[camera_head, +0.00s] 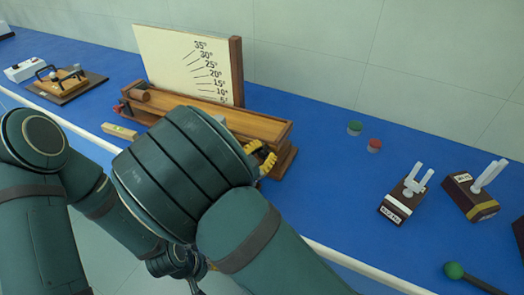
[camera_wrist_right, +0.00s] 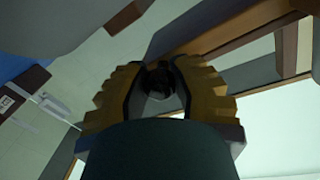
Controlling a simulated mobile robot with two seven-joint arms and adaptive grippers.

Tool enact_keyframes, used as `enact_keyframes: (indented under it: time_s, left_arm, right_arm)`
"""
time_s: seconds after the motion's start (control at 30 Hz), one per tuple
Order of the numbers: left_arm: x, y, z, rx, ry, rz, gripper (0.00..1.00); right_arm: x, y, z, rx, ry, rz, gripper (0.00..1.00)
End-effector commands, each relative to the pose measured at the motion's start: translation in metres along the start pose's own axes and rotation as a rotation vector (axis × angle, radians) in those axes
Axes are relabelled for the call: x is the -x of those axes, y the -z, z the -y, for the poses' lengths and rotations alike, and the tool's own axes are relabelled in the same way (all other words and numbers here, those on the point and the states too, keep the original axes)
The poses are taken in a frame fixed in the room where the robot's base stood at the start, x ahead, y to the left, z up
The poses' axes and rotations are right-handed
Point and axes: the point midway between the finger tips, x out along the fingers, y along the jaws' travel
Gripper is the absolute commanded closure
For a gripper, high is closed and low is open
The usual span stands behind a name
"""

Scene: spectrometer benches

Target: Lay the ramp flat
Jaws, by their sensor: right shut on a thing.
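The ramp (camera_head: 215,110) is a long wooden channel on a wooden base on the blue bench. It lies nearly level, its right end perhaps slightly raised. The angle board (camera_head: 190,62) stands behind it, its lowest marks hidden. My right gripper (camera_head: 264,158), with yellow fingers, is at the ramp's right end, partly hidden by my arm. In the wrist view it (camera_wrist_right: 158,82) is shut on a dark round knob (camera_wrist_right: 158,76). My arm hides the ramp's front middle. Part of my left gripper (camera_head: 195,280) seems to show low in the head view, its fingers unclear.
A small level (camera_head: 119,131) lies in front of the ramp. A green disc (camera_head: 354,128) and a red disc (camera_head: 374,145) lie to the right, then two blocks with white prongs (camera_head: 405,193) (camera_head: 474,190). A wooden device (camera_head: 65,83) stands far left.

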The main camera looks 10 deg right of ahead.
Motion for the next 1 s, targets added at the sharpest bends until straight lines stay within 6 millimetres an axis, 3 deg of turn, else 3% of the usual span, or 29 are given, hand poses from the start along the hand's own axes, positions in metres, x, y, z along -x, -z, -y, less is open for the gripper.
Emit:
enact_keyframes:
  time_s: [0.23, 0.27, 0.33, 0.37, 0.73, 1.0]
  left_arm:
    - [0.001, 0.000, 0.000, 0.000, 0.000, -0.001, 0.35]
    - [0.001, 0.000, 0.000, 0.000, 0.000, -0.001, 0.35]
    - [0.001, 0.000, 0.000, 0.000, 0.000, -0.001, 0.35]
    - [0.001, 0.000, 0.000, 0.000, 0.000, -0.001, 0.35]
    - [0.001, 0.000, 0.000, 0.000, 0.000, -0.001, 0.35]
    - [0.001, 0.000, 0.000, 0.000, 0.000, 0.000, 0.35]
  right_arm:
    - [0.000, 0.000, 0.001, -0.001, 0.003, 0.002, 1.00]
    - [0.000, 0.000, 0.001, -0.001, 0.003, 0.001, 0.72]
    - [0.000, 0.000, 0.001, -0.001, 0.003, 0.001, 0.47]
    - [0.000, 0.000, 0.001, -0.001, 0.003, 0.001, 0.41]
    - [0.005, 0.000, 0.001, -0.001, 0.001, 0.001, 0.41]
    - [0.044, 0.001, 0.002, -0.002, 0.003, 0.002, 0.41]
